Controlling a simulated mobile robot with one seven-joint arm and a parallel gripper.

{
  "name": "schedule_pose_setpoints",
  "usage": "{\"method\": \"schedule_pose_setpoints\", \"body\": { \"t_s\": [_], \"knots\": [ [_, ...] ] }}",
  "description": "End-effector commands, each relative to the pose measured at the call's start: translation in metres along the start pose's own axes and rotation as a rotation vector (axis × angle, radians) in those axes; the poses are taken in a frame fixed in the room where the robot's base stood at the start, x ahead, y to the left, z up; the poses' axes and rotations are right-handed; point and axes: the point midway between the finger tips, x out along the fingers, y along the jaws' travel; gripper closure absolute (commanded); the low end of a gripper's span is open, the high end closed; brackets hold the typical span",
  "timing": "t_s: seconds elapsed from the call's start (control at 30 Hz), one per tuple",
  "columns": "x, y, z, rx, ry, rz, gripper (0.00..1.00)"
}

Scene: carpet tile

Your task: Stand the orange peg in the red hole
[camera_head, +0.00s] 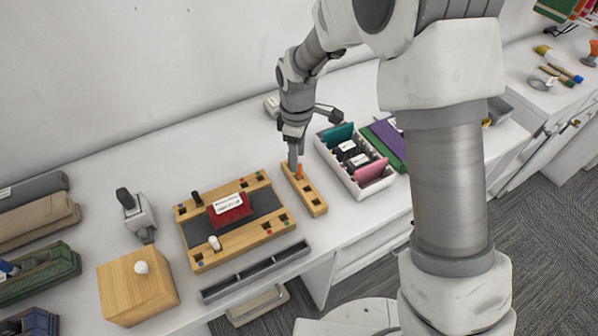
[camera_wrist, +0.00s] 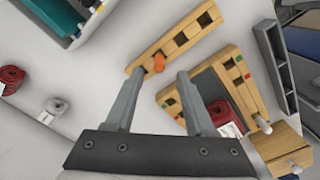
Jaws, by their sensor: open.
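The orange peg (camera_head: 299,172) stands in the narrow wooden strip (camera_head: 313,200), at its far end. In the wrist view the orange peg (camera_wrist: 159,63) shows just beyond the gap between my fingertips, on the wooden strip (camera_wrist: 185,37) with its dark square holes. My gripper (camera_head: 295,163) is open and empty, pointing down close to the peg; its two fingers (camera_wrist: 158,76) are spread in the wrist view. The wooden board (camera_head: 250,237) with coloured marks by its holes lies left of the strip. Which hole is the red one is too small to tell surely.
A white organiser tray (camera_head: 377,188) stands right of the strip. A grey trough (camera_head: 255,272) and a wooden box (camera_head: 137,287) are in front.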

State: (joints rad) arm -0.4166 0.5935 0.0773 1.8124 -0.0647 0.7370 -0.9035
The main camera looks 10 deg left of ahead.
Motion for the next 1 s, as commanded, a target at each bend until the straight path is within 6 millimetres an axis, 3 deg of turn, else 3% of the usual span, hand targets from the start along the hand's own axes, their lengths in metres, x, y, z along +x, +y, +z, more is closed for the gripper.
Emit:
{"method": "schedule_pose_setpoints", "body": {
  "t_s": [0.3,0.57,0.87,1.0],
  "knots": [
    [0.042,0.001,0.005,0.001,-0.002,-0.003,0.46],
    [0.045,0.001,0.005,0.001,0.0,-0.001,0.46],
    [0.045,0.001,0.004,0.0,0.0,-0.001,0.96],
    [0.045,0.001,0.004,0.0,0.0,-0.001,1.0]
  ]
}}
